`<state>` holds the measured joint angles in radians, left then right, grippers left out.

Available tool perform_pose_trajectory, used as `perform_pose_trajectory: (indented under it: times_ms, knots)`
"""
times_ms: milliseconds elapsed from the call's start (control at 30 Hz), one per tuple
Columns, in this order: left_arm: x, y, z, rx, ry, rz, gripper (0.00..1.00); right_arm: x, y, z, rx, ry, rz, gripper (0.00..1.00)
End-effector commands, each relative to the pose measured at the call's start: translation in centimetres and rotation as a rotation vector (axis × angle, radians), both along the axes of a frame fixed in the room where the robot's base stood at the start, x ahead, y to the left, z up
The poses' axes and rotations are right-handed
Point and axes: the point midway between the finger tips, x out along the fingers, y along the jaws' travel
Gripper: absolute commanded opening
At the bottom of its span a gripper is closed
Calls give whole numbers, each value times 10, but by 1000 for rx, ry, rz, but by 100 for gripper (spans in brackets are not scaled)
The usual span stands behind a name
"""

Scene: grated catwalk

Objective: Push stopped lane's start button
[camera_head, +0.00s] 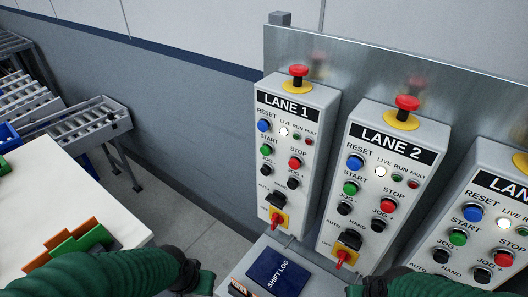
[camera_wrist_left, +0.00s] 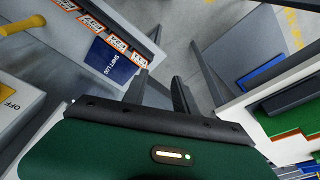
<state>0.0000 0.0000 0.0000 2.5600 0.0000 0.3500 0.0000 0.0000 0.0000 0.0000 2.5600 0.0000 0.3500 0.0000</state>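Three grey control boxes stand in a row in the head view: LANE 1 (camera_head: 307,190), LANE 2 (camera_head: 392,225) and a third (camera_head: 475,185), cut off at the right. Each has a green start button: lane 1's (camera_head: 267,149), lane 2's (camera_head: 350,188) and the third's (camera_head: 458,238). The white LIVE lamps look lit; the RUN and FAULT lamps look dim, so I cannot tell which lane is stopped. My left gripper (camera_wrist_left: 160,76) is open and empty in the left wrist view, apart from the buttons. My right arm enters at the bottom right; its fingertips are hidden.
A blue SHIFT LOG book (camera_head: 279,272) lies on a ledge (camera_head: 238,264) below the boxes. A white table (camera_head: 70,190) with green and orange pieces is at left. A roller conveyor (camera_head: 85,122) stands behind it. Red mushroom buttons top the boxes.

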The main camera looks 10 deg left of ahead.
Motion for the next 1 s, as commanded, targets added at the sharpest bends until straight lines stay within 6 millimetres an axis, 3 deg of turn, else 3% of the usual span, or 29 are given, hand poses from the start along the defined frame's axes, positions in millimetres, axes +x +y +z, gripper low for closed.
perform_pose_trajectory:
  times_ms: [33,233,1000]
  knots:
    - [0,0,0,0,0,0,26,0,0,0,0,0,0,0]
    - [0,0,0,0,0,0,0,0,0,0,0,0,0,0]
    - [0,0,0,0,0,0,0,0,0,0,0,0,0,0]
